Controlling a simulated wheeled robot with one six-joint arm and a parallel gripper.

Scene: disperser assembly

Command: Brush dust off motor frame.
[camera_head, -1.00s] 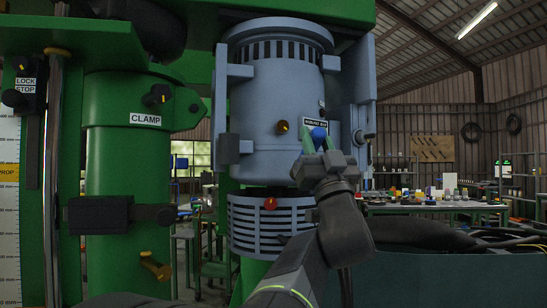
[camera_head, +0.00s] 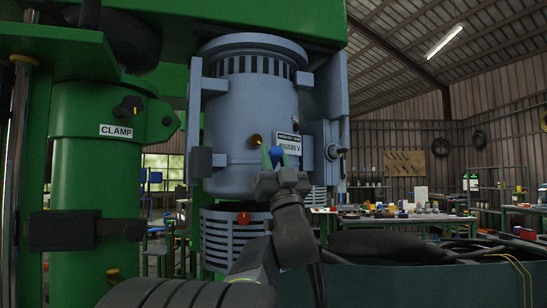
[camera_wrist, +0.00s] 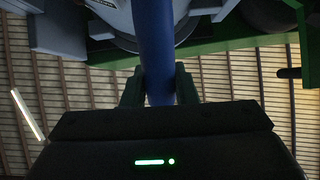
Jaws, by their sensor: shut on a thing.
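The motor frame (camera_head: 232,125) is a blue-grey cylinder with a slotted band at its top and a label plate on its right front. It also shows at the top of the wrist view (camera_wrist: 105,14). My gripper (camera_head: 275,158) is in front of the motor's lower right, just below the label. Its green fingers are shut on a blue rod (camera_wrist: 156,45), which looks like the brush handle. In the head view only its rounded blue end (camera_head: 276,152) shows. The bristles are hidden, so I cannot tell if they touch the motor. No dust can be made out.
A green column marked CLAMP (camera_head: 95,185) stands left of the motor. A grey vented ring (camera_head: 225,240) with a red knob is below it. A grey box with a knob (camera_head: 323,140) juts out at the motor's right. A cluttered workbench (camera_head: 400,217) is farther back at right.

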